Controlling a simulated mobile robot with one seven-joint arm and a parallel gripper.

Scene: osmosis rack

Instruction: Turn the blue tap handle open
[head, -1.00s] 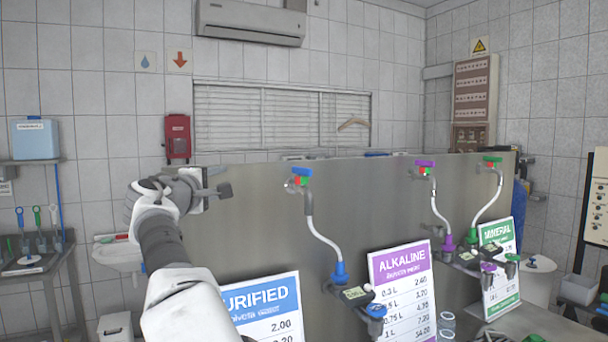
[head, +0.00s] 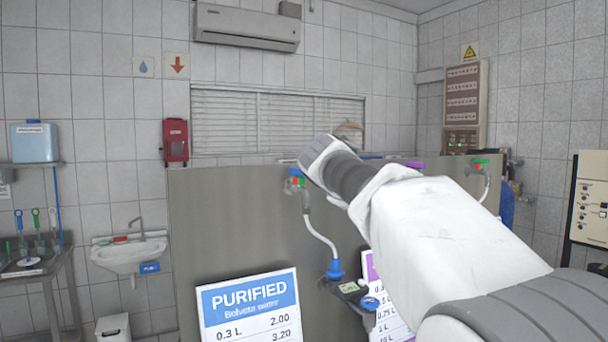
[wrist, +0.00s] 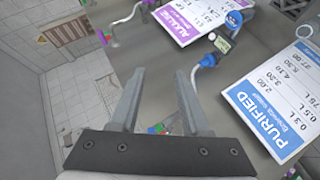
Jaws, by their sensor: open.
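The blue tap handle (head: 296,172) sits on a tap with red and green parts near the top edge of the steel panel (head: 235,225). In the head view, the end of my arm is just right of it and partly overlaps the tap area; the gripper itself is hidden there. In the wrist view my gripper (wrist: 160,73) is open, its two fingers apart with nothing held between them. The tap's coloured parts (wrist: 157,129) show low between the fingers, close to the gripper's base and partly covered. I cannot tell whether anything touches the handle.
A white hose (head: 318,232) runs down from the tap to a blue nozzle (head: 335,270). The PURIFIED sign (head: 250,305) stands in front of the panel. The green-handled tap (head: 481,163) is farther right. A sink (head: 130,256) is at the left wall.

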